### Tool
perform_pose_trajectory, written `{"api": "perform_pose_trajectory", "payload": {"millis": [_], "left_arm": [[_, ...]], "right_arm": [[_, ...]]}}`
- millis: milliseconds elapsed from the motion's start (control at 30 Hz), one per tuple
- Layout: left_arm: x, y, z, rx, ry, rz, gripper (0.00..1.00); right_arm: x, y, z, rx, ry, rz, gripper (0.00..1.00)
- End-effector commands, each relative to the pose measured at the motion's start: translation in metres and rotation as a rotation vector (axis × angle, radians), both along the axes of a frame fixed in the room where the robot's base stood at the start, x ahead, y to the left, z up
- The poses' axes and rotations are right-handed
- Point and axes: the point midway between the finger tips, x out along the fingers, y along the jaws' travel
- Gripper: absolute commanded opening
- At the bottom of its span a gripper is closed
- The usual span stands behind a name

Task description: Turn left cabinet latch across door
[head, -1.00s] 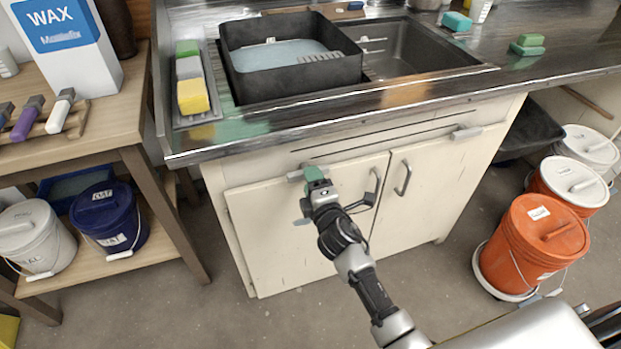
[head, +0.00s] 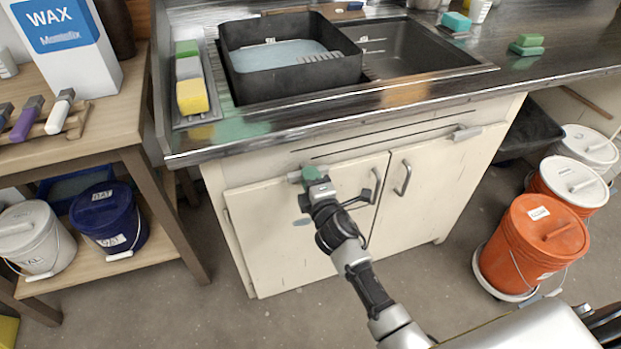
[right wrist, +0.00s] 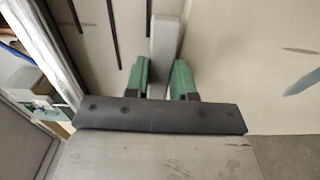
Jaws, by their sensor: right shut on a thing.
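The left cabinet latch (head: 293,177) is a small grey bar at the top of the left cabinet door (head: 270,235). My right gripper (head: 310,174) is at the latch and covers much of it in the head view. In the right wrist view, the green fingertips of my right gripper (right wrist: 159,80) stand on both sides of the grey latch bar (right wrist: 166,40) and are shut on it. The bar lies along the door's top edge, not visibly across the door. My left gripper is not in view.
The right latch (head: 467,133) lies level above the right door. Door handles (head: 403,178) stick out near the middle seam. The sink counter's edge (head: 330,120) overhangs above. An orange bucket (head: 530,245) stands on the floor at right. A wooden shelf (head: 140,120) stands at left.

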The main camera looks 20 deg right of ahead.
Motion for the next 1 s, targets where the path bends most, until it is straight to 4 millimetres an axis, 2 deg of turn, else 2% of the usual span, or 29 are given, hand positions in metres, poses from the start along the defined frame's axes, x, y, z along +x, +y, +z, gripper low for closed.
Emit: {"api": "perform_pose_trajectory", "payload": {"millis": [367,1000], "left_arm": [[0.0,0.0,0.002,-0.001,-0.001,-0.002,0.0],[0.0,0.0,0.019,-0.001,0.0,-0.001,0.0]], "right_arm": [[0.0,0.0,0.0,0.211,0.008,0.0,0.01],[0.0,0.0,0.001,0.816,0.03,-0.001,0.01]]}}
